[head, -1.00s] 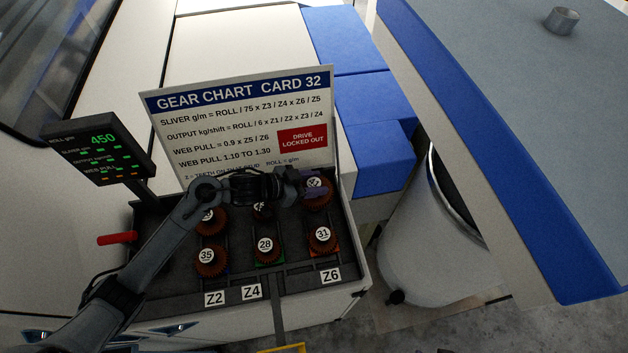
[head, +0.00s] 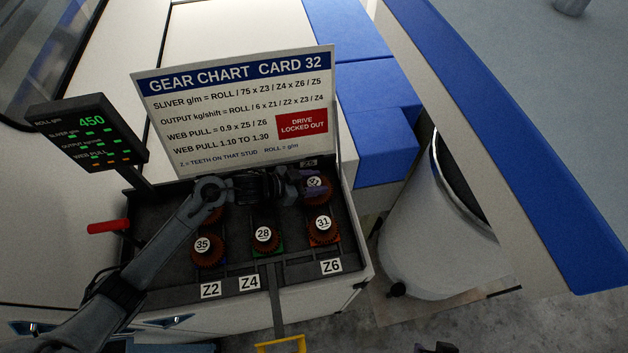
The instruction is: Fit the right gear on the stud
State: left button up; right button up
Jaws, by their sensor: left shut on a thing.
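My left gripper (head: 304,184) is shut on a brown toothed gear (head: 318,194) at the back right of the gearbox, just in front of the Z5 label (head: 308,163). The number on this gear's white disc is partly covered and unclear. Whether it sits on a stud or is held above one cannot be told. In the front row are gear 35 (head: 207,254) by Z2, gear 28 (head: 265,237) by Z4 and gear 31 (head: 323,228) by Z6. A back-left gear (head: 213,215) is mostly hidden behind my arm.
The gear chart board (head: 240,110) stands right behind the gears. A display (head: 88,133) reading 450 and a red handle (head: 107,226) are at left. A white can (head: 425,235) stands right of the box. A yellow frame (head: 281,344) is at the bottom edge.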

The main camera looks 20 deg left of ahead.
pick_arm(q)
jog(key=shift+r, duration=0.1)
jog(key=o, duration=1.3)
jog(key=shift+s+a, duration=0.1)
jog(key=shift+s+a+r+p, duration=0.15)
jog(key=shift+r+p, duration=0.05)
jog(key=shift+p, duration=0.2)
jog(key=p+v, duration=0.8)
jog(key=v, duration=0.2)
jog(key=shift+a+f, duration=0.1)
